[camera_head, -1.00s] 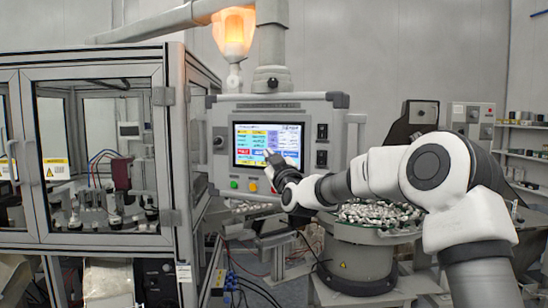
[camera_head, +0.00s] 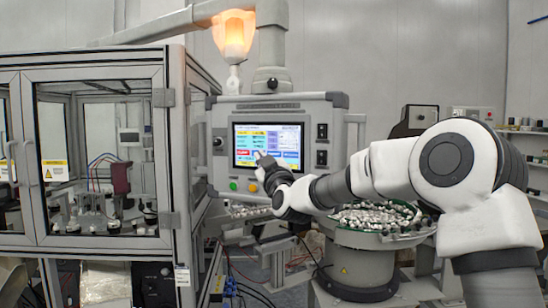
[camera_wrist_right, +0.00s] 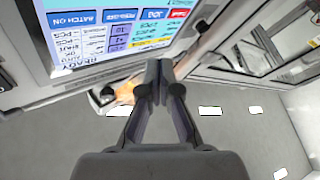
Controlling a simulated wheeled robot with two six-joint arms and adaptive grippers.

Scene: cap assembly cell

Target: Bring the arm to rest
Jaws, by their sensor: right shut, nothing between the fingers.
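My right gripper (camera_head: 259,157) is shut and empty, in front of the lower part of the touch screen (camera_head: 268,140) on the grey control panel (camera_head: 222,112). In the right wrist view its fingers (camera_wrist_right: 158,72) are closed together. The lit screen (camera_wrist_right: 120,25) appears upside down there, at the upper left, with coloured buttons. I cannot tell whether the fingertips touch the screen. My right arm reaches in from the right, its elbow bent. My left gripper is not in view.
A glazed machine enclosure (camera_head: 172,150) stands at the left. A bowl feeder (camera_head: 365,265) full of small parts is below my right arm. A lit orange lamp (camera_head: 233,36) and a grey overhead support arm are above the panel. Shelves stand at the far right.

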